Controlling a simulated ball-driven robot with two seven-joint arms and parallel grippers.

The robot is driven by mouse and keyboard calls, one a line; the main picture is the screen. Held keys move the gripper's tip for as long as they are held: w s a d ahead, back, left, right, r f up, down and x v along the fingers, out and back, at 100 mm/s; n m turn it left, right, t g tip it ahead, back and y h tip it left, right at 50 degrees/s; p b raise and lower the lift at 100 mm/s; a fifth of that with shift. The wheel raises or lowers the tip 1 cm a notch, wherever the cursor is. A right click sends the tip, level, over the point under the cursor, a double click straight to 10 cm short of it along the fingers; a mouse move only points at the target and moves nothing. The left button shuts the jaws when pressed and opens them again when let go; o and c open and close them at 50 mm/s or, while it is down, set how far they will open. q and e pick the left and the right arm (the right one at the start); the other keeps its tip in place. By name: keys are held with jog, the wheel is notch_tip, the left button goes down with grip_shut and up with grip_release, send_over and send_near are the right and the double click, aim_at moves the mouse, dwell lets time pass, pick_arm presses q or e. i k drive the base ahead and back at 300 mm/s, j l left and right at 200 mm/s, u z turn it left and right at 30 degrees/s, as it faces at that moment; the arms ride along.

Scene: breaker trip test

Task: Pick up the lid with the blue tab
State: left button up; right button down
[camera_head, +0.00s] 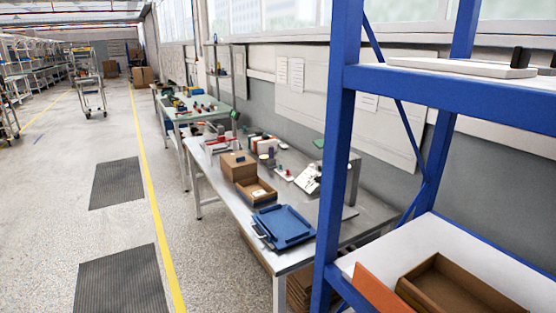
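I cannot make out for certain which thing is the lid with the blue tab. A brown box (236,168) stands on the grey workbench (228,204), and a small dark blue piece (240,156) shows on its top. Whether that piece is a tab on a lid is too small to tell. A flat white slab (455,67) with a black upright piece (520,57) lies on the upper shelf at the right, and no blue tab shows on it. Neither of my grippers is in view.
A blue tray (285,226) and an open brown box (257,192) lie on the workbench. A blue shelf rack (341,130) stands close at right, with an open brown carton (455,285) on its lower shelf.

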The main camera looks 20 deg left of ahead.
aim_at(237, 166)
jog(key=i+j+z, duration=0.25)
jog(key=i+j, duration=0.15)
jog(key=j, duration=0.2)
jog(key=i+j+z, duration=0.25)
jog(key=j, duration=0.4)
jog(key=i+j+z, duration=0.15)
jog(key=j, duration=0.25)
jog(key=i, duration=0.1)
